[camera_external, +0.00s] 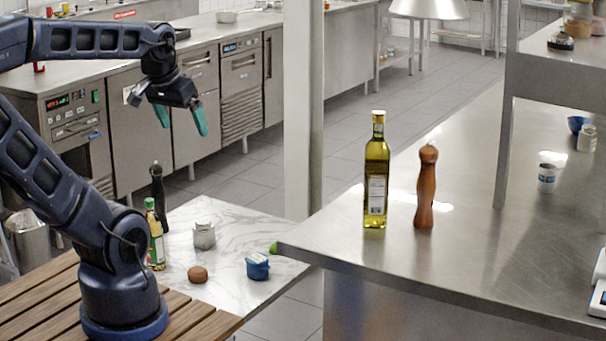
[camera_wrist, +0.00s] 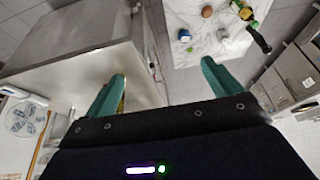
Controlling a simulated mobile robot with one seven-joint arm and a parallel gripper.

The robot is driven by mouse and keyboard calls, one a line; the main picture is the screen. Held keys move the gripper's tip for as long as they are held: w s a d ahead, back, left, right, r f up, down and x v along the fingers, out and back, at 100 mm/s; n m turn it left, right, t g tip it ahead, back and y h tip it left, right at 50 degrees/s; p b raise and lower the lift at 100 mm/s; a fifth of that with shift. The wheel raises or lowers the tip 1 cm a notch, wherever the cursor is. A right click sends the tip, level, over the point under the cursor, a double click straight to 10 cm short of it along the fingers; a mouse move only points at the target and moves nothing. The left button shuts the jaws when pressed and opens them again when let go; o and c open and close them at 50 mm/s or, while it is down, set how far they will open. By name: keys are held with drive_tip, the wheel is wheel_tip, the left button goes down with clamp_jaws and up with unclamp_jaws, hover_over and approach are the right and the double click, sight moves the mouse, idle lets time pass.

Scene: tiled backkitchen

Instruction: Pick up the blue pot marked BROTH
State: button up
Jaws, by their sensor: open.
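A small blue pot (camera_external: 257,267) stands on the white marble top (camera_external: 235,235), near its right side. Its lettering is too small to read. It also shows as a small blue thing in the wrist view (camera_wrist: 184,35), near the top. My gripper (camera_external: 181,118) is open and empty, with green fingers pointing down. In the external picture it is up and to the left of the pot, well apart from it. In the wrist view the open fingers (camera_wrist: 163,72) have nothing between them.
Near the pot are a brown round thing (camera_external: 197,274), a grey jar (camera_external: 204,236), a green-capped bottle (camera_external: 155,240), a dark mill (camera_external: 158,198) and a green thing (camera_external: 273,248). The steel counter (camera_external: 460,255) at right bears an oil bottle (camera_external: 376,180) and a wooden mill (camera_external: 427,188).

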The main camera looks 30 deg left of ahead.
drive_tip(key=n+g, duration=0.5)
drive_tip(key=n, duration=1.2)
hover_over(257, 258)
drive_tip(key=f, duration=4.7)
drive_tip(key=shift+s+a+f, duration=0.25)
drive_tip(key=shift+s+f, duration=0.05)
wheel_tip(257, 258, down, 6)
drive_tip(key=shift+r, duration=0.1)
drive_tip(key=shift+w+d+f, duration=0.1)
drive_tip(key=shift+w+f, duration=0.1)
drive_tip(key=shift+f, duration=1.15)
drive_tip(key=shift+w+d+f, duration=0.1)
drive_tip(key=shift+w+f, duration=0.1)
drive_tip(key=shift+f, duration=1.15)
drive_tip(key=shift+c, duration=0.4)
